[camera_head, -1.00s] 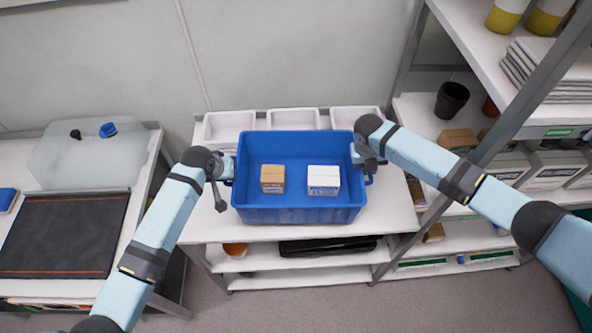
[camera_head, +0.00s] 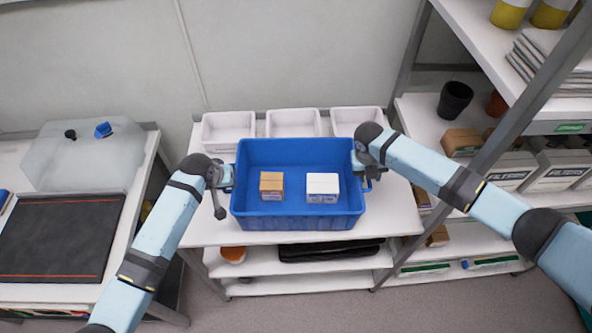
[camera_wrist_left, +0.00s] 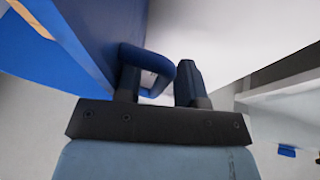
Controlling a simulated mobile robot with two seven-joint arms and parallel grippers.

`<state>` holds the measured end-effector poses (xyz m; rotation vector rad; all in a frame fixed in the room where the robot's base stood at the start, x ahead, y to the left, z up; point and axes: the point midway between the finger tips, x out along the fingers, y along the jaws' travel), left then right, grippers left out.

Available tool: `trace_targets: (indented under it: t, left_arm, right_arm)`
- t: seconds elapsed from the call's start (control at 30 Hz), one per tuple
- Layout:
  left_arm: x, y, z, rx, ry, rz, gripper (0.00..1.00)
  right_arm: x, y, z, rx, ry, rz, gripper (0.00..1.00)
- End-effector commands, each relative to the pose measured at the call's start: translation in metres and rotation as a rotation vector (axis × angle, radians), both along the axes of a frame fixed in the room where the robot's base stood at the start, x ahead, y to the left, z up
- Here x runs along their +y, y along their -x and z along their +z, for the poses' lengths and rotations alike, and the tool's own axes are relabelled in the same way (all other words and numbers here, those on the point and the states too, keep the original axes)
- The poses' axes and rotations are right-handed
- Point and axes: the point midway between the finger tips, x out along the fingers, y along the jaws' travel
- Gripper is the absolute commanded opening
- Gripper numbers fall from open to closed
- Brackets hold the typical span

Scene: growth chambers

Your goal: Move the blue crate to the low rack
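The blue crate (camera_head: 298,223) is above or on the white top of the rack in the middle; I cannot tell whether it touches. It holds a brown box (camera_head: 271,186) and a white box (camera_head: 322,188). My left gripper (camera_head: 225,177) is at its left handle. In the left wrist view, the fingers of my left gripper (camera_wrist_left: 160,85) stand on either side of the handle bar (camera_wrist_left: 165,75). My right gripper (camera_head: 360,165) is at the right handle; its fingers are mostly hidden. I cannot tell which rack is the low rack.
Several white trays (camera_head: 293,123) stand behind the crate. The middle rack has lower shelves with a black item (camera_head: 330,250) on one. A tall loaded shelf unit (camera_head: 514,118) stands right. A bench with a black mat (camera_head: 60,237) is left. Floor shows in front.

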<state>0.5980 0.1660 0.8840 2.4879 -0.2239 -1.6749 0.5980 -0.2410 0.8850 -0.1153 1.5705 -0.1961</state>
Motion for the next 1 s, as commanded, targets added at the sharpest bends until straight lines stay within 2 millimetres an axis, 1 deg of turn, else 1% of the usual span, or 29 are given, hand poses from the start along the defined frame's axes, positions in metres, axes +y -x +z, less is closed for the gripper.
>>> trace_targets:
  t: [0.17,0.4,0.5,0.7,0.77,0.87,1.0]
  left_arm:
    - [0.001,0.005,0.014,-0.003,0.004,-0.001,0.39]
    - [0.010,0.019,0.048,-0.003,0.001,-0.002,0.39]
    - [0.013,0.024,0.060,-0.002,0.001,-0.001,0.39]
    - [0.016,0.029,0.071,-0.001,0.000,0.000,0.39]
    - [0.016,0.030,0.072,0.000,0.000,0.000,0.39]
    - [0.016,0.030,0.072,0.000,0.000,0.001,0.39]
    - [0.016,0.029,0.072,0.000,0.000,0.001,0.39]
  right_arm:
    - [0.002,0.000,0.001,-0.001,-0.004,0.002,0.39]
    - [0.002,0.000,0.000,-0.001,-0.003,0.002,0.39]
    - [0.002,0.000,0.000,-0.001,-0.003,0.002,0.39]
    - [0.002,0.000,0.002,-0.001,-0.003,0.002,0.39]
    - [0.003,0.000,0.006,-0.002,-0.004,0.002,0.39]
    - [0.006,-0.001,0.020,-0.003,-0.004,0.004,0.39]
    - [0.011,-0.001,0.049,-0.005,-0.003,0.003,0.39]
